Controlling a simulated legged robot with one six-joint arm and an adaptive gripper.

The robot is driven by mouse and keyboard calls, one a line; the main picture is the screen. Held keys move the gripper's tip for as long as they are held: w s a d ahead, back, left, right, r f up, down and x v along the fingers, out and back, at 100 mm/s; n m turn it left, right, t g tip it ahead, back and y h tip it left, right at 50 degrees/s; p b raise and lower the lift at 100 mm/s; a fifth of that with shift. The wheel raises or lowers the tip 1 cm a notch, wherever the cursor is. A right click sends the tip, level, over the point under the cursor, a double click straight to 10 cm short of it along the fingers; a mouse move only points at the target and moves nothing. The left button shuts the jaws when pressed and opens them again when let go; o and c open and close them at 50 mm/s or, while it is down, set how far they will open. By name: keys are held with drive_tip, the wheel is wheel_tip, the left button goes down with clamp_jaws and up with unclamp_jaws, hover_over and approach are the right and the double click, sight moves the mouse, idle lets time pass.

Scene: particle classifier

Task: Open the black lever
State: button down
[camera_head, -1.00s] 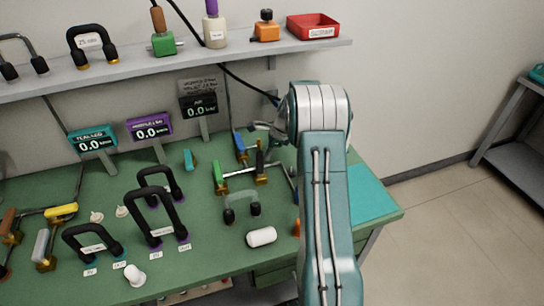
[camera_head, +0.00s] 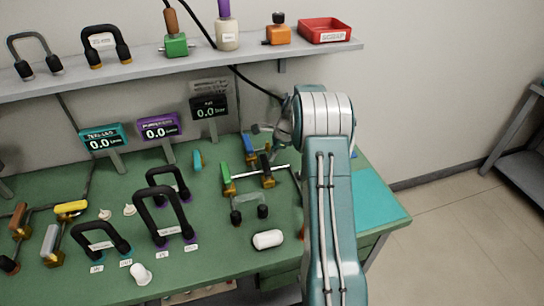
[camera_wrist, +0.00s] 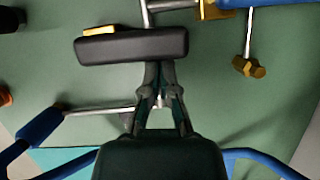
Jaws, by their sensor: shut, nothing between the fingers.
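The black lever (camera_wrist: 130,45) lies crosswise in the wrist view, with a brass fitting behind its left part. It also shows in the head view (camera_head: 266,164) on the right part of the green bench, between the green lever (camera_head: 226,174) and my arm. My gripper (camera_wrist: 160,68) has its fingertips together at the near edge of the black lever, right of its middle. I cannot tell whether they touch it. In the head view my gripper (camera_head: 278,130) is small and partly hidden by my own arm.
A blue lever (camera_head: 249,146) stands just behind the black one. A metal pipe (camera_wrist: 100,110) runs left of my fingers. A clear hose loop with black ends (camera_head: 250,208) and a white cylinder (camera_head: 268,239) lie in front. The teal mat (camera_head: 378,200) is bare.

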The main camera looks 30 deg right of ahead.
drive_tip(key=v, duration=1.2)
drive_tip(key=shift+f, duration=0.1)
